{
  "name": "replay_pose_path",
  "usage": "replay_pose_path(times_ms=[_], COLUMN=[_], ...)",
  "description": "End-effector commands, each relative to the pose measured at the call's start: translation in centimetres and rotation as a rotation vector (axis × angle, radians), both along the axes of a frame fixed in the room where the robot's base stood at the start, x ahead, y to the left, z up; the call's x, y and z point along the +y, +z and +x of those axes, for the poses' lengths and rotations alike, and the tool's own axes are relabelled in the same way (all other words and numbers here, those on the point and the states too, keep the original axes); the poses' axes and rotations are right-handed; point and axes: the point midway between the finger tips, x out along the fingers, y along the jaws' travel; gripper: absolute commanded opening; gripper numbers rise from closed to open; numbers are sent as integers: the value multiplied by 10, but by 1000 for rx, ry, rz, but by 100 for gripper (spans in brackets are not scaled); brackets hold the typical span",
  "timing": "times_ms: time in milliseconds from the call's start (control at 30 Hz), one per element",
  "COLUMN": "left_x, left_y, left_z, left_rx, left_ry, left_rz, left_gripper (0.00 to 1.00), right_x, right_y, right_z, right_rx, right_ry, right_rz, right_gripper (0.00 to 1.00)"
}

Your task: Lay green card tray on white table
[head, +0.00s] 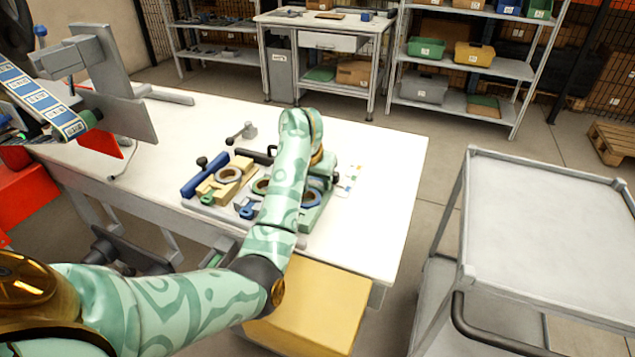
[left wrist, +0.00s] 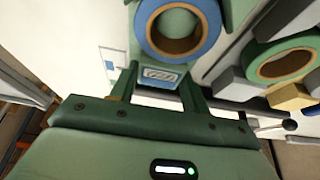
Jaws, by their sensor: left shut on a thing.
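The green card tray (head: 312,217) is at the right end of a group of reel holders, over the white table (head: 385,160). A blue-rimmed tape reel (head: 311,198) sits in it. In the left wrist view the tray's labelled end (left wrist: 160,77) lies between my fingers, with the blue reel (left wrist: 150,35) just beyond. My left gripper (left wrist: 158,88) is shut on the tray; in the head view my left gripper (head: 325,168) is partly hidden by my forearm. I cannot tell whether the tray touches the table. My right gripper is out of view.
Left of the tray are a yellow holder with a reel (head: 226,178), a blue bar (head: 204,174) and grey parts. A card with coloured marks (head: 349,177) lies at right. A label-strip machine (head: 90,95) stands at left. The table's right end is clear.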

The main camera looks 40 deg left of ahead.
Motion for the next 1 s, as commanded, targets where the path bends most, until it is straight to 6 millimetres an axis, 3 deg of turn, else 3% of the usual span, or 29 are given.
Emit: replay_pose_path(times_ms=[333, 367, 433, 767, 867, 1000], left_x=[-1, 0, 0, 0, -2, -5], left_y=[-3, -3, -2, 3, 17, 49], left_z=[0, 0, 0, 0, -4, -15], left_rx=[-2, -2, -3, -3, -8, -11], left_ry=[0, 0, 0, -1, 0, 0], left_rz=[-2, -2, -1, 1, -1, -2], left_gripper=[19, 49, 68, 68, 68, 68], right_x=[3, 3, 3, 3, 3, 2], right_y=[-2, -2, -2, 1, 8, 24], right_z=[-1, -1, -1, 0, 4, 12], right_rx=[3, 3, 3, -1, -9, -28], right_ry=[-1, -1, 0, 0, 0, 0], right_rz=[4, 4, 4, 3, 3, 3], right_gripper=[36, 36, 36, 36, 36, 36])
